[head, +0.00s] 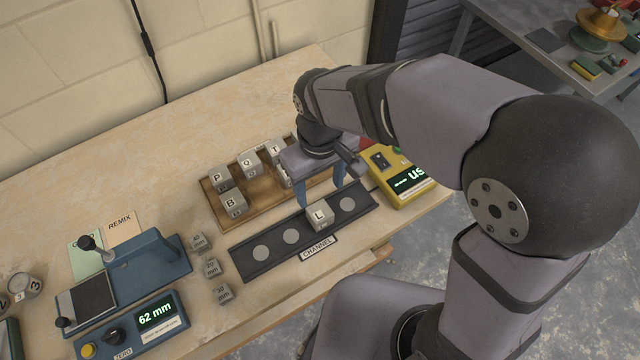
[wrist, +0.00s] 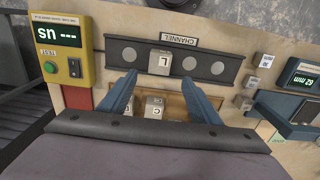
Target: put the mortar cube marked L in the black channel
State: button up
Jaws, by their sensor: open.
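The mortar cube marked L (head: 319,215) is a grey block standing upright in the black channel (head: 275,245), between the second and last visible pale discs from the left. In the wrist view the L cube (wrist: 159,62) stands in the channel (wrist: 205,57), beyond my fingers. My gripper (head: 321,196) has its blue fingers apart with nothing between the tips. It is just behind the L cube, on the tray side; in the wrist view my gripper (wrist: 158,75) frames the cube without touching it visibly.
A wooden tray (head: 262,186) behind the channel holds several cubes, including P, Q, T and B; my gripper partly hides it. A yellow tester (head: 398,178) stands close right. Small marked blocks (head: 211,267) and a blue press (head: 150,265) lie left. The bench front edge is near.

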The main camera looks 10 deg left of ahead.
jog(key=shift+d+r, duration=0.1)
jog(key=s+d+f+m, duration=0.1)
jog(key=d+m, duration=0.3)
jog(key=d, duration=0.7)
jog(key=s+d+f+m, duration=0.1)
jog(key=d+m, duration=0.4)
jog(key=d, duration=0.7)
jog(key=shift+s+d+f, duration=0.3)
jog(key=shift+s+f, duration=0.05)
jog(key=shift+f, duration=0.15)
dwell(0.4)
